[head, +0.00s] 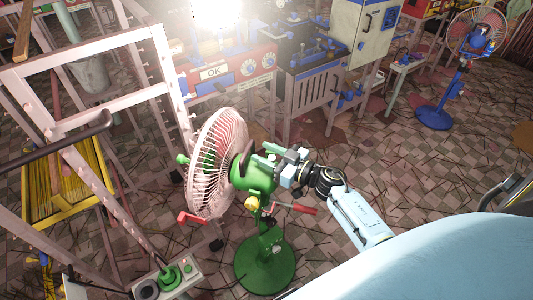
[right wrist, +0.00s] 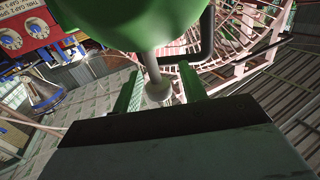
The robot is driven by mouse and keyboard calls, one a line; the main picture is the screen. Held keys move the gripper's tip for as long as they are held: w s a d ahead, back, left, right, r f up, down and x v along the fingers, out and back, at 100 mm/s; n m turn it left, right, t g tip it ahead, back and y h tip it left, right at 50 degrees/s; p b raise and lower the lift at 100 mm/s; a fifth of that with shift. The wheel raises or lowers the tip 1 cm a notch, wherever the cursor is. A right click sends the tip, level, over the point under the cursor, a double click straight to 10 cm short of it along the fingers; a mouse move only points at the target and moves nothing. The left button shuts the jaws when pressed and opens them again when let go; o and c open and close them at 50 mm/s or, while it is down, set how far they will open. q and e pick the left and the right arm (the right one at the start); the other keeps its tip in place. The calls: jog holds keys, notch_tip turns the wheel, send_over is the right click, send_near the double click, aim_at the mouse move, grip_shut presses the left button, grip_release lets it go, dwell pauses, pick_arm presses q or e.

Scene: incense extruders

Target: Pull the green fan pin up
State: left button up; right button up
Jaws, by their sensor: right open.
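The green fan (head: 254,174) stands at the centre of the head view on a round green base (head: 265,264), its pale caged head facing left. In the right wrist view its rounded green housing (right wrist: 130,20) fills the top. A pale pin with a rounded end (right wrist: 153,78) sticks out from the housing toward my right gripper (right wrist: 159,92). Its two fingers are open, one on each side of the pin's end, with gaps visible. In the head view my right gripper (head: 275,156) is at the upper right of the housing and hides the pin. My left gripper is not in view.
A pale metal rack (head: 95,122) stands close on the left, with a yellow tray (head: 83,200) of sticks. A workbench (head: 300,90) is behind the fan. A blue fan (head: 436,114) stands far right. Red handles (head: 293,208) stick out below the housing. The tiled floor right of the fan is fairly open.

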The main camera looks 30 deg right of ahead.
jog(key=shift+s, duration=0.1)
jog(key=v, duration=1.3)
jog(key=shift+d, duration=0.1)
